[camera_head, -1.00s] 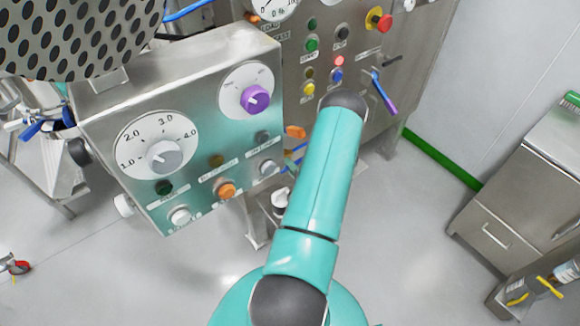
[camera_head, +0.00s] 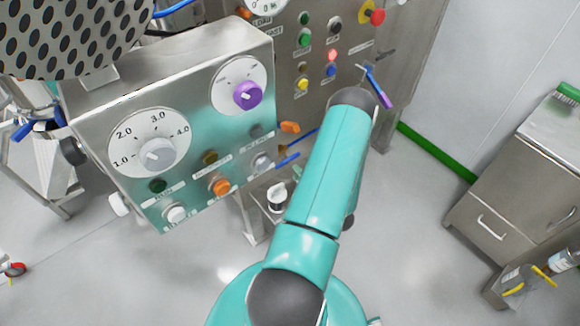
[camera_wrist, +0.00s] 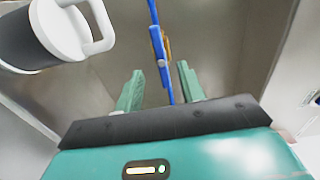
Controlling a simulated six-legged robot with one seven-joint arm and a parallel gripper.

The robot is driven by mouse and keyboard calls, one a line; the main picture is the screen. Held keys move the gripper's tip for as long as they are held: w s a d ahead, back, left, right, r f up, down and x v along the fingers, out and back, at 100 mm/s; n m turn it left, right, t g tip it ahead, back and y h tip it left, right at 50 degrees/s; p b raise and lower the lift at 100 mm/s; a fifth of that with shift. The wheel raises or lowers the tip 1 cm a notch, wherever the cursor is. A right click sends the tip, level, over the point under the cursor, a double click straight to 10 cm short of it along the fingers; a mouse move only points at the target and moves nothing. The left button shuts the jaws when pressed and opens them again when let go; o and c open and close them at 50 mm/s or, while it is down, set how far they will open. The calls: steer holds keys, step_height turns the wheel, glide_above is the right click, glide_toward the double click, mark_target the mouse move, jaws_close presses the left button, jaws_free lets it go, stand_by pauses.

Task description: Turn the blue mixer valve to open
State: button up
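In the wrist view a long blue handle (camera_wrist: 157,45) runs down from the top edge, with an orange part (camera_wrist: 167,42) right beside it. My gripper (camera_wrist: 160,68) is open, with its two green fingers apart. The lower end of the blue handle shows between the fingers, and neither finger visibly touches it. In the head view a blue handle (camera_head: 288,160) and an orange handle (camera_head: 289,127) show beside the control box. I cannot tell for sure which blue part is the mixer valve. My arm hides the gripper in the head view.
A dark cup with a white lid (camera_wrist: 62,28) is close on the left; it also shows in the head view (camera_head: 277,197). The steel control box (camera_head: 150,95) with knobs is at left. A blue-purple lever (camera_head: 377,86) sticks out behind my arm.

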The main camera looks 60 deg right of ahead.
steer(key=v, duration=0.5)
steer(key=shift+s+a, duration=0.15)
steer(key=shift+s, duration=0.25)
steer(key=shift+s, duration=0.1)
